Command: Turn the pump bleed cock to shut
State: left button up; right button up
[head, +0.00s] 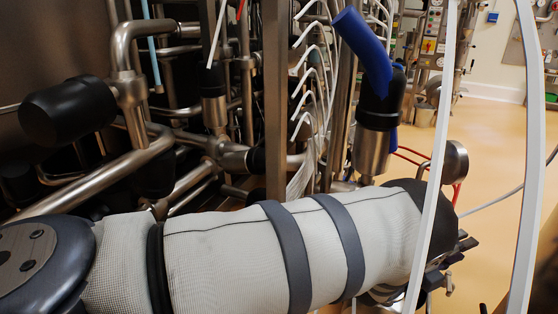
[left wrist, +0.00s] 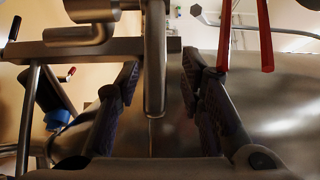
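My left arm crosses the head view from the left, and my left gripper (head: 452,262) is partly hidden behind its pale sleeve. In the left wrist view my left gripper (left wrist: 160,72) is open, with its two dark fingers apart. A vertical steel pipe or rod (left wrist: 154,55) shows between the fingers; contact with either finger is not visible. A small red-tipped lever (left wrist: 70,73) is left of the fingers. I cannot tell for sure which part is the pump bleed cock or how it is set. My right gripper is not in view.
Steel pipework (head: 130,95) fills the left of the head view. A blue hose (head: 364,50) and a steel fitting (head: 372,150) stand behind my arm. Two pale bars (head: 433,170) cross the right side. Red strips (left wrist: 265,40) hang at the wrist view's top right. Open floor (head: 495,140) lies right.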

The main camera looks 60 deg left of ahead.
pick_arm(q)
jog(key=s+a+f+n+g+y+p, duration=0.1)
jog(key=s+a+f+n+g+p, duration=0.1)
jog(key=s, duration=1)
jog(key=s+a+f+n+g+y+p, duration=0.2)
jog(key=s+a+f+n+g+p, duration=0.1)
jog(key=s, duration=0.9)
jog(key=s+a+f+n+g+y+p, duration=0.2)
jog(key=s+f+n+g+p, duration=0.2)
jog(key=s+n+g, duration=0.3)
jog(key=s+f+n, duration=0.1)
jog(key=s, duration=0.4)
jog(key=shift+s+a+f, duration=0.25)
jog(key=shift+a+f, duration=0.05)
jog(key=shift+f, duration=0.05)
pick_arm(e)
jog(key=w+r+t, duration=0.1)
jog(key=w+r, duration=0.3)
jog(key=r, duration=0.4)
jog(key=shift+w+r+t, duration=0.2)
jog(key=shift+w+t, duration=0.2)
